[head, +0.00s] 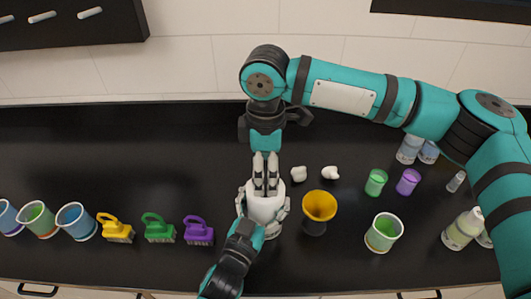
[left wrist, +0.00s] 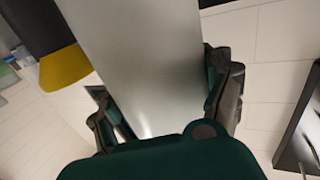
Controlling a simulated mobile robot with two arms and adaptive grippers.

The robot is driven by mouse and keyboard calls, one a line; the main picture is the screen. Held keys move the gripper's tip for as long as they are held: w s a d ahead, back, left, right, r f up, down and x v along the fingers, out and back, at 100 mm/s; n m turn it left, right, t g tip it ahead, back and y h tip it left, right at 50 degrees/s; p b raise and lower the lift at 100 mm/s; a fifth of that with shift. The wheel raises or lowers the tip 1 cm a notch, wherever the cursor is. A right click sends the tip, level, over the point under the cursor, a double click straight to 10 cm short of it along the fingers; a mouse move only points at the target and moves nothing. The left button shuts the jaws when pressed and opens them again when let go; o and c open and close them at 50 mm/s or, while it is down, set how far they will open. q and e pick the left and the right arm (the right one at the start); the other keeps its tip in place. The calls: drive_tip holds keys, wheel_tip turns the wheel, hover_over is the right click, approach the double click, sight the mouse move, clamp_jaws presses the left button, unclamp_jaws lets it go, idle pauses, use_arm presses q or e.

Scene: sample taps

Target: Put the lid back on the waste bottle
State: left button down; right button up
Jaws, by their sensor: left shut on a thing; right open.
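The white waste bottle (head: 264,211) stands on the dark counter in the middle of the head view. My left gripper (head: 263,219) is shut around its body, one finger on each side. In the left wrist view the bottle (left wrist: 150,65) fills the space between the fingers as a pale grey wall. My right gripper (head: 266,184) is open, fingers pointing down, right at the bottle's top. The fingers cover the bottle's mouth, so I cannot tell whether a lid is there. Two small white pieces (head: 298,173) (head: 330,172) lie right of the bottle; I cannot tell if either is the lid.
A yellow funnel (head: 319,205) in a dark holder stands close right of the bottle. Green (head: 376,182) and purple (head: 408,181) containers and a green cup (head: 383,232) are further right. Brushes (head: 159,228) and cups (head: 76,221) line the left front. The counter behind them is clear.

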drive_tip(key=shift+f, duration=1.05)
drive_tip(key=c, duration=1.3)
drive_tip(key=o, duration=1.4)
wheel_tip(320, 180, up, 12)
